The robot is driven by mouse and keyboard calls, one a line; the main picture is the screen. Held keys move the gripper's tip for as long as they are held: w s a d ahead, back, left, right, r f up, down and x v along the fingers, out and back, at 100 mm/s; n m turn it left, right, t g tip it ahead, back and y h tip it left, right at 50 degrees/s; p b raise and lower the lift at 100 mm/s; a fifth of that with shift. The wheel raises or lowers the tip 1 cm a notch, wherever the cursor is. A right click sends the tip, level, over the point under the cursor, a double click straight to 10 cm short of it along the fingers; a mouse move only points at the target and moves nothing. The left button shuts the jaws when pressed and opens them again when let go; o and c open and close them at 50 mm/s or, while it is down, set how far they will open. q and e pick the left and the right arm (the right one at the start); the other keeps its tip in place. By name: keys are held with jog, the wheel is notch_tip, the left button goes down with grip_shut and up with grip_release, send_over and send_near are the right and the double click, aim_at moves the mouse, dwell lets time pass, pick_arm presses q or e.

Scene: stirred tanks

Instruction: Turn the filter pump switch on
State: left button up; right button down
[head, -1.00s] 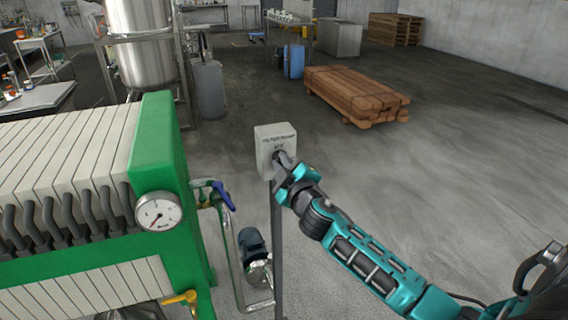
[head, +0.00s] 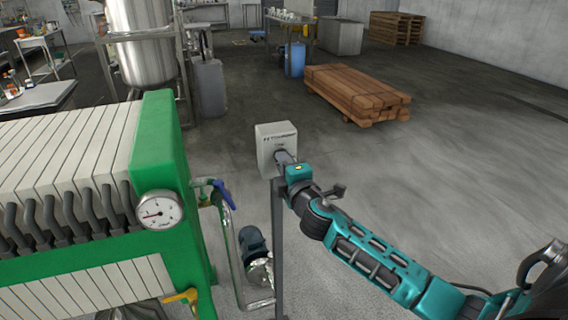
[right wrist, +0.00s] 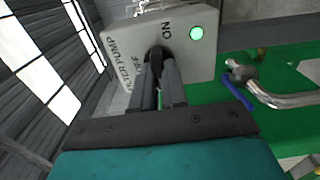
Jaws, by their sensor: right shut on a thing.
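The filter pump switch box (head: 276,137) is a pale grey box on a thin post, right of the green filter press. In the right wrist view the box (right wrist: 190,62) shows the words FILTER PUMP, OFF and ON, and a bright green lamp (right wrist: 196,33). My right gripper (head: 284,157) is at the front of the box. In the right wrist view its fingers (right wrist: 157,75) are shut on the black switch knob (right wrist: 156,54). The fingers hide much of the knob, so its exact pointing is hard to tell. My left gripper is not in view.
The green filter press (head: 160,150) with a round gauge (head: 159,210) stands at the left. A pump (head: 254,248) and pipe are beside the post. A stack of timber (head: 355,92) lies behind. The floor at the right is clear.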

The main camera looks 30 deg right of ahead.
dwell(0.4)
jog(key=c, duration=1.2)
grip_release()
jog(key=shift+o, duration=0.2)
jog(key=b+v, duration=0.1)
jog(key=v, duration=1.2)
jog(key=shift+w+a, duration=0.1)
